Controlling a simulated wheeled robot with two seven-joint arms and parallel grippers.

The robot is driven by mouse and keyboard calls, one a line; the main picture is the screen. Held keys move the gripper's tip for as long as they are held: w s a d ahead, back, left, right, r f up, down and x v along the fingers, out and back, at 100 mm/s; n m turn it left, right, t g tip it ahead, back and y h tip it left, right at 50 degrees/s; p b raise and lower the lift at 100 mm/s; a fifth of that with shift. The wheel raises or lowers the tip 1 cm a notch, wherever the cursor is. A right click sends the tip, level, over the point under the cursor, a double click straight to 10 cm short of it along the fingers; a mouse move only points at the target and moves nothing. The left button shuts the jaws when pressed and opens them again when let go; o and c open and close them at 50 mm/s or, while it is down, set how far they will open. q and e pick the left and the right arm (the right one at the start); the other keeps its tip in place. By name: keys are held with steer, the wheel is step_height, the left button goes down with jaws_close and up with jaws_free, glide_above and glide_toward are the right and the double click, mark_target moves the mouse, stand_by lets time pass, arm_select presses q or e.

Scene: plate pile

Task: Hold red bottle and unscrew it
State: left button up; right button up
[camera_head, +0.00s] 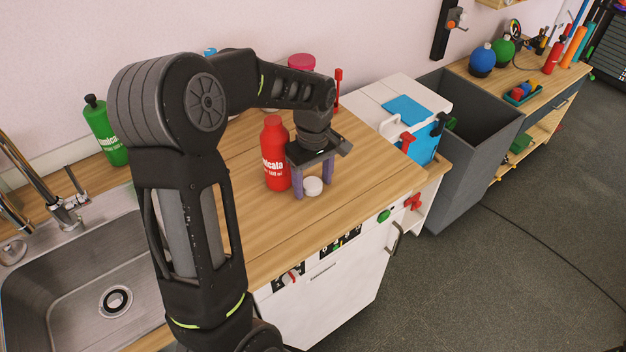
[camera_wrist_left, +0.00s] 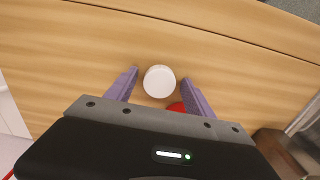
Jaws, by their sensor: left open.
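The red bottle (camera_head: 275,160) stands upright on the wooden counter in the head view, and no white cap shows on its top. A small red part of it (camera_wrist_left: 176,106) shows between the fingers in the wrist view. A round white cap (camera_head: 313,188) appears to lie on the counter, right of the bottle. My left gripper (camera_head: 312,184) points down beside the bottle, its purple fingers open on either side of the cap. In the wrist view the cap (camera_wrist_left: 159,81) sits between the open fingertips (camera_wrist_left: 160,77), with a gap on both sides. My right gripper is out of view.
A green bottle (camera_head: 105,131) stands behind the sink (camera_head: 60,270) at left. A pink-lidded thing (camera_head: 301,62) is partly hidden behind my arm. A white box with a blue lid (camera_head: 408,108) stands at right. The counter's front right is clear (camera_head: 375,175).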

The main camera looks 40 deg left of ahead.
mark_target(313, 184)
arm_select(q)
step_height(313, 184, up, 12)
steer(key=shift+r+b, duration=0.15)
steer(key=shift+b, duration=0.2)
stand_by(1.1)
